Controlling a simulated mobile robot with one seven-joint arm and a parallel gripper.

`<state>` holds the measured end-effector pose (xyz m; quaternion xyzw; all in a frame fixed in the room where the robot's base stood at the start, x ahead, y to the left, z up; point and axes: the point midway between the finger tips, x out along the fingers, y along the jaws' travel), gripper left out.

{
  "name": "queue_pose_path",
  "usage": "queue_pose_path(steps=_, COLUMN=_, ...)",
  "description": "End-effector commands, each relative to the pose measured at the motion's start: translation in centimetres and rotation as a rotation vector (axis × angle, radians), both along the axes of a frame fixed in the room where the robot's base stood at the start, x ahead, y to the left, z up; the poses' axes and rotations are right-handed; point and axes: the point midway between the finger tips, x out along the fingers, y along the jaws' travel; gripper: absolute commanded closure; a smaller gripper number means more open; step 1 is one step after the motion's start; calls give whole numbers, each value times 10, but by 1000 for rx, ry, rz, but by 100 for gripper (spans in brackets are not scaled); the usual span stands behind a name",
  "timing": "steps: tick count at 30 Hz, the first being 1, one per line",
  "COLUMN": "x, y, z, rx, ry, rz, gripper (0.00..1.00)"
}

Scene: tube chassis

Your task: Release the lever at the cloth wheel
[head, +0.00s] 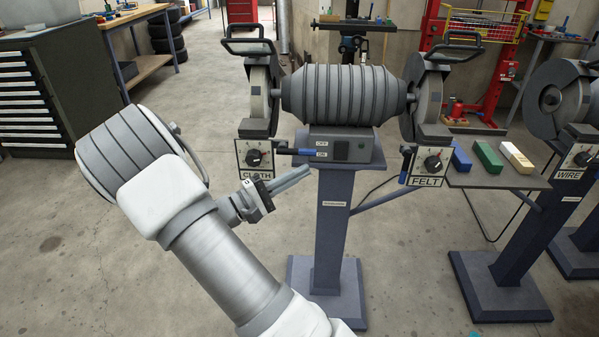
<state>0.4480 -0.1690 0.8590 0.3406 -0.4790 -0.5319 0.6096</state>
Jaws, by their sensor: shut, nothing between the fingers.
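The cloth wheel (260,88) is on the left end of the grey ribbed polishing machine. Below it is a plate marked CLOTH (255,155) with a black dial. A dark lever with a blue end (304,151) sticks out sideways to the right of this plate, roughly level. My gripper (307,169) comes from the lower left, its fingers shut and empty, pointing right and slightly up. The fingertips show just below the lever's blue end in the picture. I cannot tell the depth gap between them.
The OFF/ON switch box (340,147) sits right beside the lever, above the pedestal (333,230). The felt wheel's plate (424,168) has its own blue-ended lever, pointing down. A shelf (500,181) holds coloured bars. Open floor lies left of the pedestal.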

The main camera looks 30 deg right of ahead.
Motion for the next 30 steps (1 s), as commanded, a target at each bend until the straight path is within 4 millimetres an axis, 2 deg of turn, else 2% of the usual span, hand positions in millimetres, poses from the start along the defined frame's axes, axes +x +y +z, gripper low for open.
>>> queue_pose_path(steps=1, x=1, y=2, z=-11, rx=-1, ry=1, rz=0, gripper=100)
queue_pose_path(steps=5, x=3, y=5, z=-28, rx=-1, ry=0, rz=-3, gripper=100)
queue_pose_path(steps=6, x=5, y=17, z=-24, rx=0, ry=1, rz=4, gripper=100)
queue_pose_path(steps=12, x=5, y=63, z=-37, rx=-1, ry=2, rz=2, gripper=100)
queue_pose_path(steps=18, x=5, y=91, z=-46, rx=-1, ry=1, rz=-1, gripper=100)
queue_pose_path(steps=23, x=4, y=100, z=-50, rx=0, ry=0, rz=-2, gripper=100)
queue_pose_path(steps=30, x=4, y=101, z=-50, rx=0, ry=0, rz=-3, gripper=100)
